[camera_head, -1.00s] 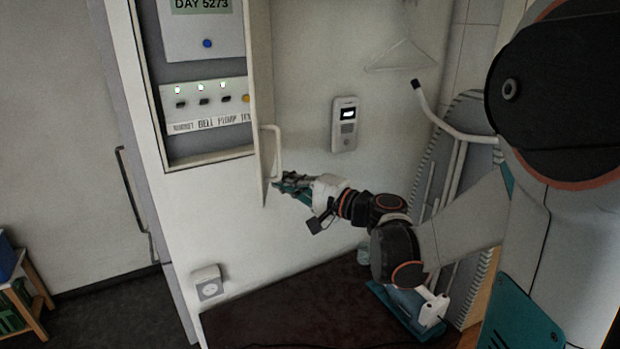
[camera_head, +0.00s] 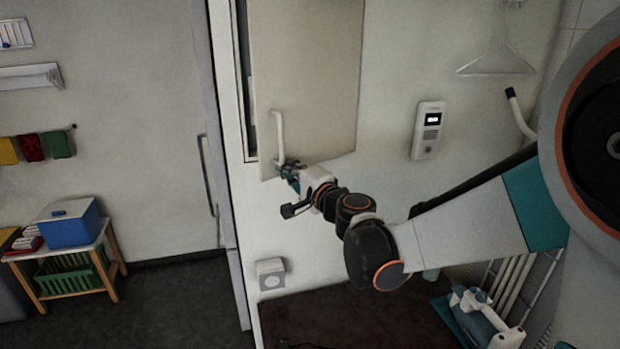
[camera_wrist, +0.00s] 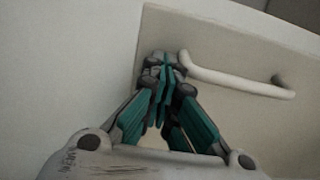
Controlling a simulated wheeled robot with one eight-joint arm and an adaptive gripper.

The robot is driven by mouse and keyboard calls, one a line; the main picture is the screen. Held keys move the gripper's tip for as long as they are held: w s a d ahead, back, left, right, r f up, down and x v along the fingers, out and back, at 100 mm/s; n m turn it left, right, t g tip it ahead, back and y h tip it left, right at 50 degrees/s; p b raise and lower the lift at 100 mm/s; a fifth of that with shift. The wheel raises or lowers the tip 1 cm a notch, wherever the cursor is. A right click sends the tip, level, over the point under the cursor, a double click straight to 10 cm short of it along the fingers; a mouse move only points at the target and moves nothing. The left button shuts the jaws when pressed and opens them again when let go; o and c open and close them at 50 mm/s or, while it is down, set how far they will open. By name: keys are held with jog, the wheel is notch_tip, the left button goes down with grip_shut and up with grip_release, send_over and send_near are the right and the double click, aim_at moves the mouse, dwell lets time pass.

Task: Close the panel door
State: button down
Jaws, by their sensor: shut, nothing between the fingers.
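The panel door (camera_head: 310,85) is a flat off-white leaf that now covers most of the panel opening in the head view. It still stands a little ajar, with a dark gap along its left edge. A white bar handle (camera_head: 279,138) runs upright near its lower left corner. My gripper (camera_head: 286,170) is shut and empty at the bottom end of this handle. In the wrist view the shut fingertips (camera_wrist: 164,66) are close beside one end of the handle (camera_wrist: 235,82), against or just before the door face (camera_wrist: 210,45). I cannot tell whether they touch it.
A grey intercom (camera_head: 428,130) is on the wall right of the door, with a hanger (camera_head: 497,62) beyond it. A socket box (camera_head: 271,274) is below. A wooden stand (camera_head: 106,262) with a blue box (camera_head: 70,223) is at left. Floor between is clear.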

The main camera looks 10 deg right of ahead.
jog(key=x, duration=1)
jog(key=shift+a+b, duration=0.25)
jog(key=shift+b, duration=0.1)
